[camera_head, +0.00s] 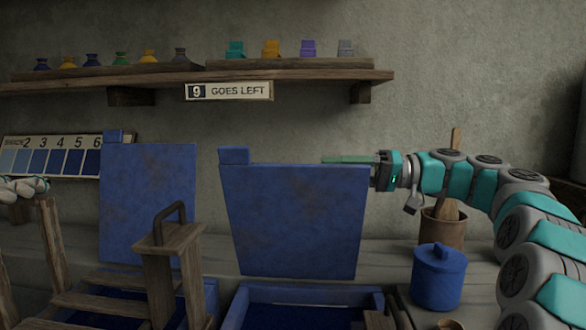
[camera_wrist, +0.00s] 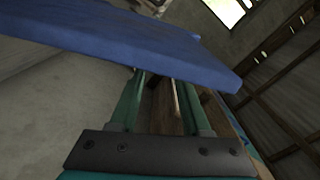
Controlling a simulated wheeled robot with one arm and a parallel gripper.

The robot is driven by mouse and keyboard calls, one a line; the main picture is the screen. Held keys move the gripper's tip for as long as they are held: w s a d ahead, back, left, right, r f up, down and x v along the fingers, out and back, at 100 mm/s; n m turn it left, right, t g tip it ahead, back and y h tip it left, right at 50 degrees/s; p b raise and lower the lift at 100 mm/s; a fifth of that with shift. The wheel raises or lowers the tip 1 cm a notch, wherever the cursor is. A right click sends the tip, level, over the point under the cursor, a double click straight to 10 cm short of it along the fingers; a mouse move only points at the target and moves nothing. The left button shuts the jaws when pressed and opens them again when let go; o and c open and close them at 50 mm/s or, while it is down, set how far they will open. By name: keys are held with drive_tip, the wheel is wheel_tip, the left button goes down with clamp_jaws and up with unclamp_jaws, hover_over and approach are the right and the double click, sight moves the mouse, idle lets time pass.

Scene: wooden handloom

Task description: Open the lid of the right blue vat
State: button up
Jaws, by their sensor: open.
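The right blue vat (camera_head: 236,306) stands at the bottom centre of the head view. Its blue lid (camera_head: 293,220) is raised nearly upright at the back, and the dark blue inside shows below it. My gripper (camera_head: 342,159) is at the lid's upper right corner, with a green finger showing just above the top edge. In the wrist view the lid (camera_wrist: 115,40) crosses in front of the fingertips (camera_wrist: 158,82), hiding their ends. The two fingers are apart with nothing held between them. I cannot tell whether they touch the lid.
The left vat's lid (camera_head: 150,200) also stands upright, with a wooden stand and dark handle (camera_head: 170,220) before it. A small blue lidded pot (camera_head: 437,280) and a brown pot (camera_head: 443,226) stand at the right. A shelf (camera_head: 200,76) with bottles runs above.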

sight(301, 171)
drive_tip(key=a, duration=0.7)
drive_tip(key=shift+w+p, duration=0.15)
drive_tip(key=shift+p, duration=0.15)
drive_tip(key=c, duration=0.7)
clamp_jaws()
drive_tip(key=shift+f, duration=0.15)
